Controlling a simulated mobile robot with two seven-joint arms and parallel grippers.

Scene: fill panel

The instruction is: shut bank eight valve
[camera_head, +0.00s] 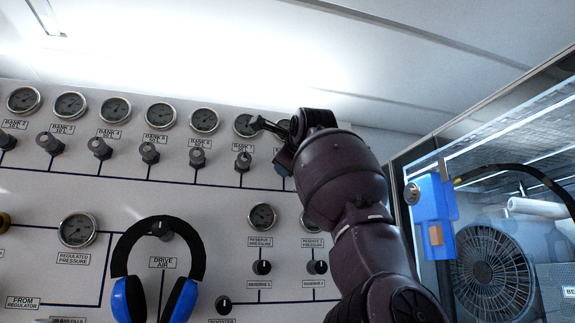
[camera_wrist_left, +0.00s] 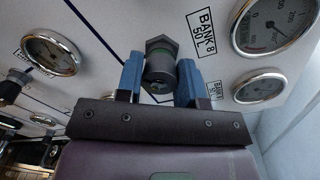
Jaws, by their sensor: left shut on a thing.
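The bank eight valve is a dark grey knob (camera_wrist_left: 160,62) with a green band near its hexagonal base, on the white panel. The BANK 8 label (camera_wrist_left: 205,33) is beside it in the left wrist view. My left gripper (camera_wrist_left: 159,75) is shut on this knob, with one blue finger on each side of it. In the head view, my left gripper (camera_head: 283,168) is against the right end of the top row of valves. There my arm mostly hides the bank eight valve and its gauge. My right gripper is in neither view.
A row of other bank knobs (camera_head: 150,153) and gauges (camera_head: 161,115) runs left of my gripper. Blue and black ear defenders (camera_head: 127,295) hang on the panel below. A glass-fronted case with a fan (camera_head: 493,273) and a blue box (camera_head: 433,213) stands right of my arm.

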